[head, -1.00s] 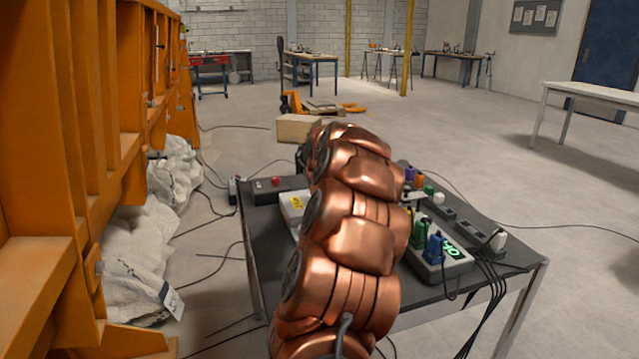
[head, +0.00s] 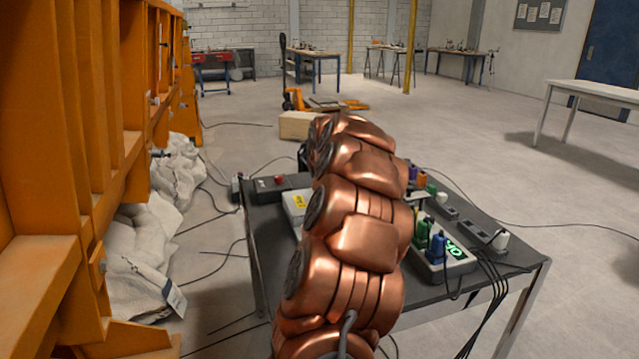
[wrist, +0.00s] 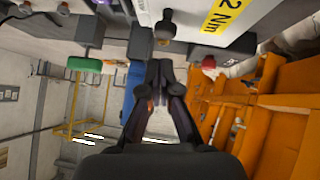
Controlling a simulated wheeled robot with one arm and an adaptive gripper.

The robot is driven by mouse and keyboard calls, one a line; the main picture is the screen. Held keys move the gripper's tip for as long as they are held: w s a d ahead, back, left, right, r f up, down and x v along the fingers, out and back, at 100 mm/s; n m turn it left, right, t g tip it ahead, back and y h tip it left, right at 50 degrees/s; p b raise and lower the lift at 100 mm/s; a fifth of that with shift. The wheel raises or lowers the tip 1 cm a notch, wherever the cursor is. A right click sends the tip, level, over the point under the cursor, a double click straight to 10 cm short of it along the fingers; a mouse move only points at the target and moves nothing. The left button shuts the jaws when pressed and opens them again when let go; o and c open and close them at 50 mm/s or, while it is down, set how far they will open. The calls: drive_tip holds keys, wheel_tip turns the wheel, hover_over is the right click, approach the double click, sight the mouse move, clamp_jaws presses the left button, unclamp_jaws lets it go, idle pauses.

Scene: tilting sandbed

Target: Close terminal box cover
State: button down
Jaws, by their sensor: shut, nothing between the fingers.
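A white box with a yellow label (head: 295,203) stands on the dark table, partly hidden behind my arm. In the wrist view a white box with a yellow "2 Nm" label (wrist: 205,12) fills the top edge, close to my fingertips. I cannot tell which part is the cover or how far open it is. My gripper (wrist: 160,72) is shut and empty, its fingertips just below the box in the picture. A dark knob or block lies beside the fingertips; contact is unclear. In the head view my copper arm hides the gripper.
The dark table (head: 262,225) also carries a dark box with a red button (head: 279,180), a device with a green display (head: 455,249), coloured plugs and hanging cables. An orange steel frame (head: 70,150) stands close on the left. White sacks (head: 140,265) lie beside it.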

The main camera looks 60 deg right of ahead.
drive_tip(key=d+v, duration=0.1)
drive_tip(key=v, duration=1)
drive_tip(key=shift+r, duration=0.4)
